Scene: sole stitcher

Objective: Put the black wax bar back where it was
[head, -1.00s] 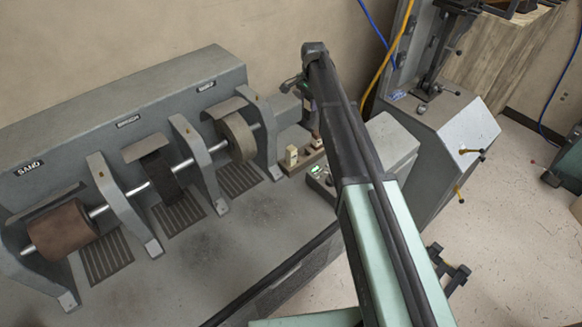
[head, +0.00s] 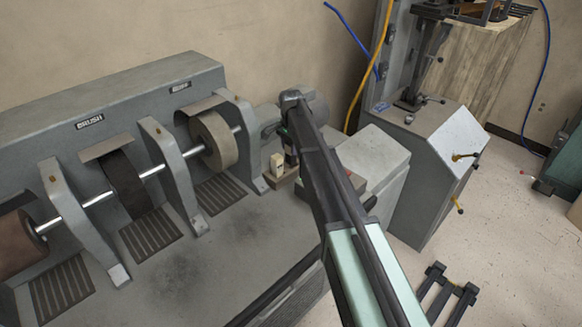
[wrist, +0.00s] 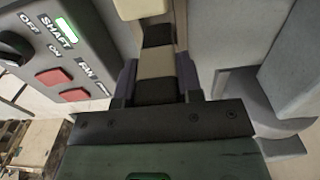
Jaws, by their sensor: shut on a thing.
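The black wax bar (wrist: 157,92) has a cream band around its middle and black at both ends. My gripper (wrist: 155,76) is shut on it, with one finger on each side in the wrist view. A wooden rack (head: 283,181) stands at the right end of the grinding bench in the head view. An upright cream bar (head: 276,163) stands on the rack. My gripper is just right of this bar in the head view, mostly hidden by my arm. Whether the black bar touches the rack is hidden.
The bench (head: 215,255) carries a row of wheels on a shaft, with a pale wheel (head: 213,140) left of the rack. A control box with red buttons and a lit green SHAFT display (wrist: 66,28) is close to my gripper on the left in the wrist view.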

